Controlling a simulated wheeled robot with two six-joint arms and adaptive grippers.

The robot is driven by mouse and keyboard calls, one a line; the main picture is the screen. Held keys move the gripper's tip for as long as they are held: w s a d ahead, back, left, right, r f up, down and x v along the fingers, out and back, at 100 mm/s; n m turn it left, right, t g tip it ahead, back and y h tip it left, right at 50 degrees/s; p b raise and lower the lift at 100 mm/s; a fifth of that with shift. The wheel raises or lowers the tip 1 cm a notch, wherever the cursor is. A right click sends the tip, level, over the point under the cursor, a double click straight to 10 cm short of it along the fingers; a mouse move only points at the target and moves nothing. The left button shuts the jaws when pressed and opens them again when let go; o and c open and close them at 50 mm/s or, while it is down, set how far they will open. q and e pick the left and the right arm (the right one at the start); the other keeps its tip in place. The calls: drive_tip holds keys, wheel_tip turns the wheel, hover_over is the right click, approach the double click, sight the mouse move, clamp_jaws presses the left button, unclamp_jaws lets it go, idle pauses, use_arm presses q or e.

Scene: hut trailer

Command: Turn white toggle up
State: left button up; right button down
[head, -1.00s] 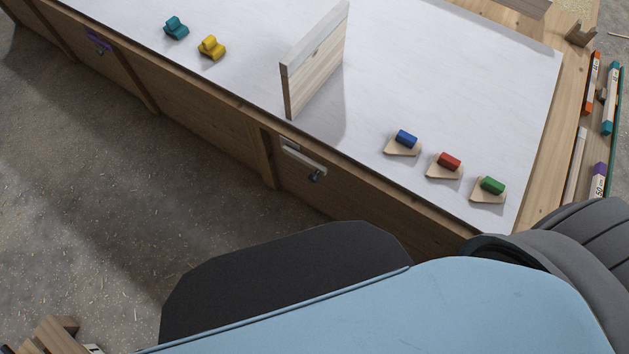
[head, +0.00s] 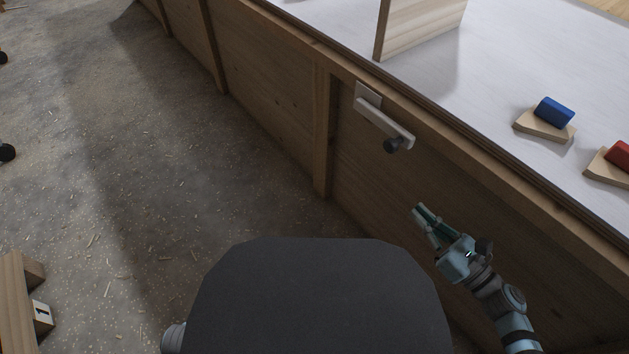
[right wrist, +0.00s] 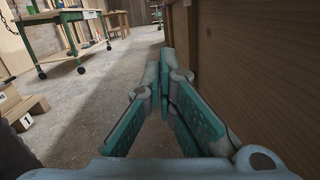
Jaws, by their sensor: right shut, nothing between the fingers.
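The white toggle (head: 378,117) is a pale bar on the wooden side panel just below the bench top edge. The right wrist view shows the teal finger pads (right wrist: 161,70) beside the wooden panel; the toggle is not visible there. My left gripper is not in view.
The bench side panel (head: 265,85) has vertical wooden posts. On the white bench top stand an upright wooden board (head: 425,25), a blue block (head: 554,112) and a red block (head: 621,157). The concrete floor (head: 150,150) left of the bench is mostly clear.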

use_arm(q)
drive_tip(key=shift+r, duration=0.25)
use_arm(e)
drive_tip(key=shift+r, duration=0.25)
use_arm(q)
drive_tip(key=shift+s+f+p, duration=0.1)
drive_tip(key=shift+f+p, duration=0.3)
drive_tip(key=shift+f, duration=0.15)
use_arm(e)
drive_tip(key=w+a+r, duration=0.4)
drive_tip(key=w+a, duration=0.2)
drive_tip(key=w, duration=0.2)
drive_tip(key=shift+w+r, duration=0.35)
